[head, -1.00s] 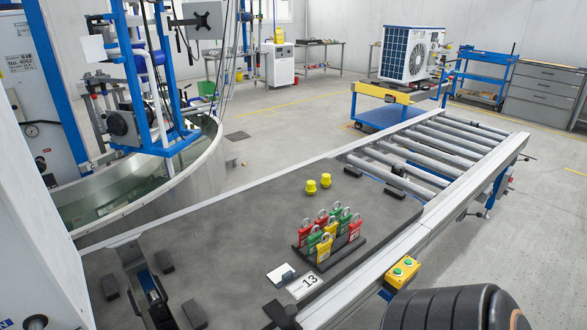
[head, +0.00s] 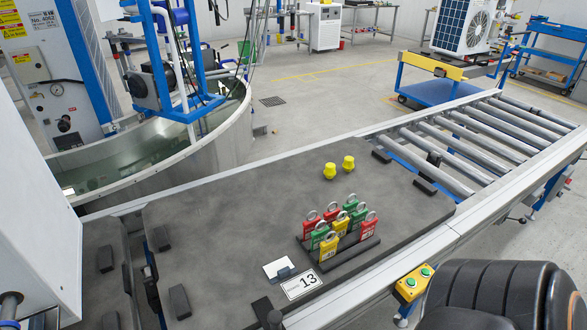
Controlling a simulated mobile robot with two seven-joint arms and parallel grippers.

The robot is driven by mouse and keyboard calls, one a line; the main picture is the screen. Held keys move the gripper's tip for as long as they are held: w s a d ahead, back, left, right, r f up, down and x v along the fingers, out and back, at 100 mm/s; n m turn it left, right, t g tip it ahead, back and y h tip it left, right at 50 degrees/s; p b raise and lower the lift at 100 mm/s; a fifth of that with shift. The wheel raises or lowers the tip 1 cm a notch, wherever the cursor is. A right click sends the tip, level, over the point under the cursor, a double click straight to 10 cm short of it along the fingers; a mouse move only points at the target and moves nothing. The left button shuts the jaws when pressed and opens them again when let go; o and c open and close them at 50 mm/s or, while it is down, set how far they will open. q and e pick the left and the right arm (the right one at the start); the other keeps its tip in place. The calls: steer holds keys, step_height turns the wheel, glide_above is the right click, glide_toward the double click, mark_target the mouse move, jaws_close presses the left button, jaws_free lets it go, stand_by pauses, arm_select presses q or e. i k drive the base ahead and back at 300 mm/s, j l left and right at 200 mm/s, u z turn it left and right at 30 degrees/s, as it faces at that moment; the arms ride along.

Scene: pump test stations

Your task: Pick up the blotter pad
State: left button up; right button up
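A small white flat piece (head: 279,268) with a grey-blue block on its front edge lies on the dark grey table top (head: 220,220), beside a white card marked 13 (head: 302,284). It may be the blotter pad, but I cannot tell for sure. It lies flat and nothing holds it. Neither of my grippers shows in the head view. A black rounded part, probably of my own arm, fills the lower right corner.
A rack of red, green and yellow padlocks (head: 340,250) stands right of the card. Two yellow knobs (head: 338,168) stand behind it. A yellow button box (head: 412,283) sits at the front rail. Rollers (head: 470,140) continue at the right. The table's middle left is clear.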

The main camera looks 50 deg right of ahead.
mark_target(280, 267)
steer(key=l, duration=1.35)
